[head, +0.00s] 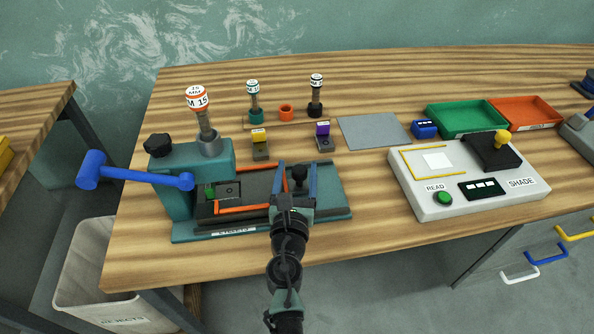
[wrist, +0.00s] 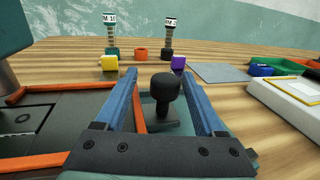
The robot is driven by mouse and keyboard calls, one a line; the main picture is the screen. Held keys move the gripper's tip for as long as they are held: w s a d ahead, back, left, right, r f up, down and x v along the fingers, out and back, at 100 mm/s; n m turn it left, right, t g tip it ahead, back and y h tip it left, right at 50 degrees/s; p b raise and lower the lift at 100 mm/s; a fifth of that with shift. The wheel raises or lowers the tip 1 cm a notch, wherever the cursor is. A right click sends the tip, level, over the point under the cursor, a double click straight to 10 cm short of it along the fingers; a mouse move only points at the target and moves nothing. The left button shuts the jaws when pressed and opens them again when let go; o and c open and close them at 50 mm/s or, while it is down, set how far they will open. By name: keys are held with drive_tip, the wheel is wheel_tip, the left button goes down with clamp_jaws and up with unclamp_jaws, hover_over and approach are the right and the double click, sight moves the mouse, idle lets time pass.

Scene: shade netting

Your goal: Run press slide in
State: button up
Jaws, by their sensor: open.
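The press (head: 185,165) is teal, with a blue lever (head: 135,173) sticking out to the left and a tool with an orange-ringed top (head: 197,98) standing in it. Its slide (head: 238,211) is a dark bed with orange rails, running right from the press. A green spot and a grey plate show near its left end. The slide's black knob (head: 299,174) stands upright at the right part and also shows in the wrist view (wrist: 163,87). My gripper (head: 297,179) is open, its blue fingers on either side of the knob, with gaps visible in the wrist view.
Behind stand two tools (head: 253,98) (head: 316,95), an orange ring (head: 286,112), and yellow (head: 259,137) and purple (head: 323,129) tagged blocks. Right are a grey mat (head: 374,131), a shade reader (head: 468,205), green (head: 467,116) and orange (head: 524,112) trays. A rejects bin (head: 85,275) stands below left.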

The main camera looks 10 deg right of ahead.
drive_tip(key=v, duration=1.3)
